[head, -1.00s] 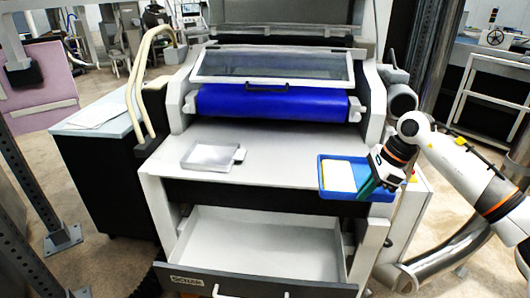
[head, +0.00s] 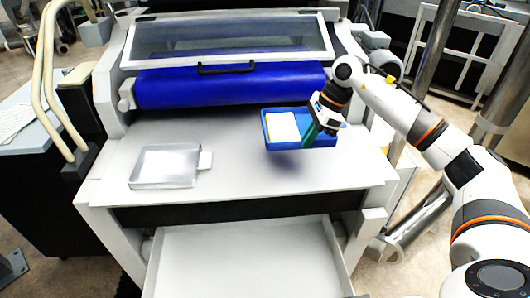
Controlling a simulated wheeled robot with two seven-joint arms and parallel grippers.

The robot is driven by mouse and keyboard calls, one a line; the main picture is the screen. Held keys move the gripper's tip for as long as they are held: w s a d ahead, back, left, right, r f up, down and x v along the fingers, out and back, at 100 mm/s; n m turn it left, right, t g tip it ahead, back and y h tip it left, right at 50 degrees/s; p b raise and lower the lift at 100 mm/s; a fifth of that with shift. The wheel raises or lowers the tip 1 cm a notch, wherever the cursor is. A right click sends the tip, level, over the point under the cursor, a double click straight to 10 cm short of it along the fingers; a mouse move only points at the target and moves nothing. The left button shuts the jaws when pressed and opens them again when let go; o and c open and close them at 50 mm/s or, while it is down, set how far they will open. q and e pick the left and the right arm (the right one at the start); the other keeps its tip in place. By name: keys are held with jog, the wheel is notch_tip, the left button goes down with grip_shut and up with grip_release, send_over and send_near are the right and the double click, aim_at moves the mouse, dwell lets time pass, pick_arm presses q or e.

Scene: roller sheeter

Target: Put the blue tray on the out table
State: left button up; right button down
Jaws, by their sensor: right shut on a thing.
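The blue tray (head: 273,137) is over the right part of the white machine table (head: 228,180). A white and yellow block (head: 284,127) lies in it. A shadow below the tray shows that it is a little above the surface. My right gripper (head: 312,134) is shut on the tray's near right side, its fingertips partly hidden by the tray. My left gripper is not in view. I cannot tell which surface is the out table.
A clear, shallow tray (head: 165,167) with a tab lies on the table's left part. A blue roller (head: 222,83) under a clear guard (head: 226,38) stands behind. An open white drawer (head: 240,262) sticks out below. The table's middle is clear.

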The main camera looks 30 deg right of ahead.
aim_at(324, 140)
notch_tip(324, 140, down, 10)
jog(key=shift+r+p, duration=0.1)
jog(key=shift+p, duration=0.95)
jog(key=shift+f, duration=0.2)
jog(key=c, duration=1.6)
grip_release()
jog(key=shift+r, duration=0.15)
jog(key=shift+d+r, duration=0.1)
jog(key=shift+r, duration=0.15)
jog(key=b+v, duration=0.3)
jog(key=v, duration=0.8)
jog(key=shift+s+r, duration=0.15)
jog(key=shift+r, duration=0.1)
